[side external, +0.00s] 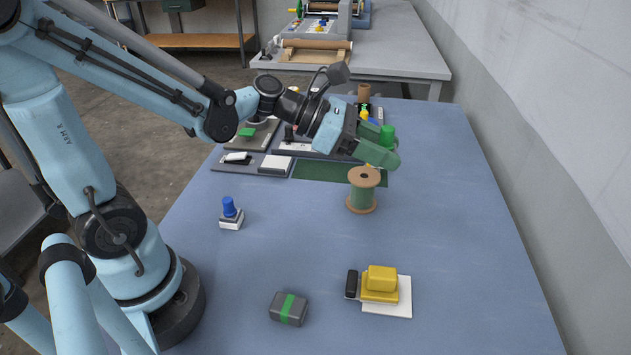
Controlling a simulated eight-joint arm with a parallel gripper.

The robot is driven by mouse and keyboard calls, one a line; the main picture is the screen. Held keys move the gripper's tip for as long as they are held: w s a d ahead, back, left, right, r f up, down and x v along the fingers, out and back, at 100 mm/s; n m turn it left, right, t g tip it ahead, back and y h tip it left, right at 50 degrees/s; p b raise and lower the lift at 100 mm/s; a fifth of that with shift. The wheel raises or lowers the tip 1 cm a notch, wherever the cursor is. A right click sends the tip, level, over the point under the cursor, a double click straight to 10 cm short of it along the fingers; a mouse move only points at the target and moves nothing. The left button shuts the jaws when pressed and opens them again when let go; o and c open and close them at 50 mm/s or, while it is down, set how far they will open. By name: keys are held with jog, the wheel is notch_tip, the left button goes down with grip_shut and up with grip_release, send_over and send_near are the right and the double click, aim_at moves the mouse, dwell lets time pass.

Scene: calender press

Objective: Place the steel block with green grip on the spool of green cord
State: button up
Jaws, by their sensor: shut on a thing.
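The spool of green cord (363,196) stands upright on the blue table, with wooden flanges and a hole in its top. My gripper (384,152) is above and slightly right of it in the picture. It is shut on the steel block with green grip (388,134). Only the green grip shows, upright at the fingers; the steel part is hidden behind the gripper. The held block appears clear of the spool, though the exact gap cannot be told.
A blue-gripped block (229,212) stands at left. A grey box with a green band (289,308) and a yellow block (380,281) beside a black piece (351,284) are in front. Trays (258,165) and a green mat (318,171) lie behind. The table's right side is clear.

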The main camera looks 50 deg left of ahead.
send_over(362, 175)
notch_tip(362, 175, down, 6)
jog(key=shift+r, duration=0.1)
jog(key=shift+f, duration=2.05)
jog(key=shift+f, duration=0.1)
jog(key=o, duration=1.1)
